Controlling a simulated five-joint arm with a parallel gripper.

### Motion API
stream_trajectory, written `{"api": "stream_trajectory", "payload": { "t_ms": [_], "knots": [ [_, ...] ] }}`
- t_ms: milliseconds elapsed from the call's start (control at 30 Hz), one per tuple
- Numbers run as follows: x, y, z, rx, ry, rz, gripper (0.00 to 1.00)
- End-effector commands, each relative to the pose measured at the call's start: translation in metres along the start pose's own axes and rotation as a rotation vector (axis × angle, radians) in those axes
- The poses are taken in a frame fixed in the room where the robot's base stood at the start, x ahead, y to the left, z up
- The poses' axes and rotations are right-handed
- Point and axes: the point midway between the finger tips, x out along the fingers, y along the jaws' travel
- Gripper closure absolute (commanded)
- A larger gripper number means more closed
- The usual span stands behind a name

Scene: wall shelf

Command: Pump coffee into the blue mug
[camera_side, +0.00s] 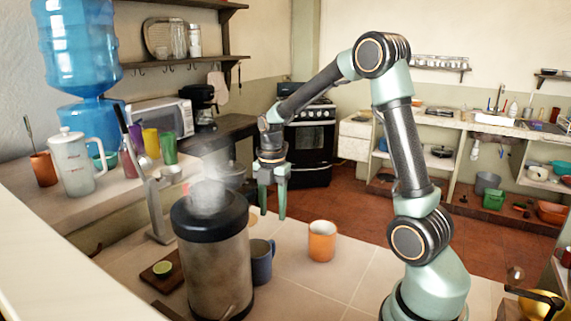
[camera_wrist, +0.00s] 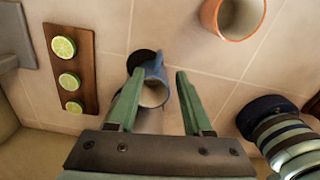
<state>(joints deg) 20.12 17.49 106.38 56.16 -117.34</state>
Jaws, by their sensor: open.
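The blue mug (camera_side: 263,264) stands on the tiled counter just right of the coffee dispenser, which partly hides it in the side view. In the wrist view the mug (camera_wrist: 155,72) appears between my fingers, its opening facing the camera. The coffee dispenser (camera_side: 215,255) is a tall brushed-metal cylinder with a black top; a pale, steam-like haze hangs over it. The wrist view shows both fingers (camera_wrist: 160,74) spread apart.
An orange mug (camera_side: 322,241) stands to the right of the blue mug. A wooden board (camera_wrist: 88,85) with lime slices lies to the left. A grey metal lever press (camera_side: 158,205) stands behind the dispenser. The counter right of the orange mug is clear.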

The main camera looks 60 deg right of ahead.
Motion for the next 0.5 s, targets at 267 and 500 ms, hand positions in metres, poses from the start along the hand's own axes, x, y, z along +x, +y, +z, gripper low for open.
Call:
{"api": "stream_trajectory", "payload": {
  "t_ms": [267, 500],
  "knots": [
    [0.002, 0.000, 0.000, 0.001, 0.000, 0.001, 0.50],
    [0.012, -0.001, -0.001, 0.002, 0.001, -0.003, 0.50]
  ]
}}
